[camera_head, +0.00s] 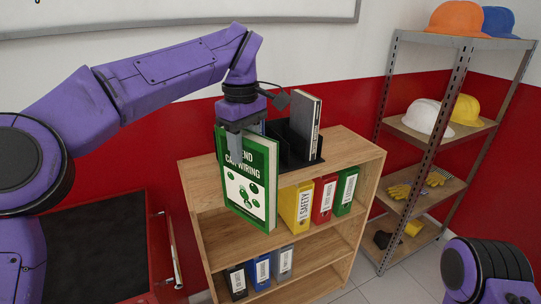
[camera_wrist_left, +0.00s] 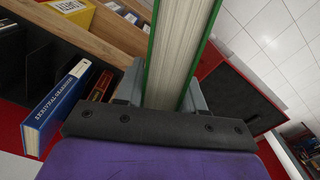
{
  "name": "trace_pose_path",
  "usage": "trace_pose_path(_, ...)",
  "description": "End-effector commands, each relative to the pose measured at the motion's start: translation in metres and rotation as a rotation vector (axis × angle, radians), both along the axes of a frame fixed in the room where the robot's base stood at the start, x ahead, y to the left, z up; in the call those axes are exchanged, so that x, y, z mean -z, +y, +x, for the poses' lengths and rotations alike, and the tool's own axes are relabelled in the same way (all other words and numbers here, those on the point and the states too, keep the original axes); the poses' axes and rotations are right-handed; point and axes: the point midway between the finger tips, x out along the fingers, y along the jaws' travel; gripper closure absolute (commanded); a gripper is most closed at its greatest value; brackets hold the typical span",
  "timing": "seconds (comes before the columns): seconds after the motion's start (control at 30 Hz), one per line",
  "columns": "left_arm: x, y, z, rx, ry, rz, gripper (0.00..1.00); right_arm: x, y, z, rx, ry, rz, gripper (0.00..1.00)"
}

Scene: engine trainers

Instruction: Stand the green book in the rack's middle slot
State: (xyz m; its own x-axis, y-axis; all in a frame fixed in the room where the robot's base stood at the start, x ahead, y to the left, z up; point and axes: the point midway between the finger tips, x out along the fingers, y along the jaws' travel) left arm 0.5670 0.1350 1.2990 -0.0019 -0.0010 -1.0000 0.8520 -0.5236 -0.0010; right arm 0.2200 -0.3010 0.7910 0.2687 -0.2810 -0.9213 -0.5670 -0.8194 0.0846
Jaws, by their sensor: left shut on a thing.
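The green book (camera_head: 248,187) hangs upright from my left gripper (camera_head: 238,143), in front of the cabinet's top edge. My left gripper is shut on its upper edge. In the left wrist view the book (camera_wrist_left: 180,50) shows its pale page block between the two fingers (camera_wrist_left: 164,92). The black rack (camera_head: 286,147) stands on the wooden cabinet top, behind and right of the book, and is partly hidden by it. A grey-black book (camera_head: 305,121) stands in the rack's right part. My right gripper is out of view; only part of my right arm shows.
The wooden cabinet (camera_head: 345,150) has bare top at the right and binders such as the yellow one (camera_head: 297,206) below. A blue book (camera_wrist_left: 55,108) and a dark red book (camera_wrist_left: 101,86) show by the rack. A metal shelf (camera_head: 437,130) with helmets stands right.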

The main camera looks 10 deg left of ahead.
Motion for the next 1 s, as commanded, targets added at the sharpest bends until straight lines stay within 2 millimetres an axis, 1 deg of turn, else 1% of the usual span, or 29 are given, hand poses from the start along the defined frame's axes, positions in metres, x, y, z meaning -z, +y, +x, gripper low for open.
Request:
trace_pose_path(0.03, -0.019, 0.003, -0.002, -0.077, -0.007, 0.000, 1.00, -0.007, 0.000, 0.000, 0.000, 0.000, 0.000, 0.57)
trace_pose_path(0.1, -0.038, 0.007, -0.004, -0.194, -0.006, -0.001, 1.00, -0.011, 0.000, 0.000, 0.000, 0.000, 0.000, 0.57)
trace_pose_path(0.27, -0.075, 0.015, -0.013, -0.463, -0.006, -0.001, 1.00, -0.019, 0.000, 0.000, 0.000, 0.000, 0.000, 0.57)
trace_pose_path(0.5, -0.127, 0.022, -0.032, -0.880, -0.005, -0.003, 1.00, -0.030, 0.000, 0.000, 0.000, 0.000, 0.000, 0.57)
trace_pose_path(0.73, -0.170, 0.024, -0.054, -1.324, -0.004, -0.003, 1.00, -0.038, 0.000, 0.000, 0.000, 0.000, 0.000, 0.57)
trace_pose_path(0.87, -0.187, 0.023, -0.066, -1.569, -0.002, -0.003, 1.00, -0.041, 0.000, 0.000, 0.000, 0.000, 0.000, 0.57)
trace_pose_path(1.0, -0.198, 0.020, -0.077, -1.807, 0.000, -0.003, 1.00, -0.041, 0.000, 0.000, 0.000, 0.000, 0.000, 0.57)
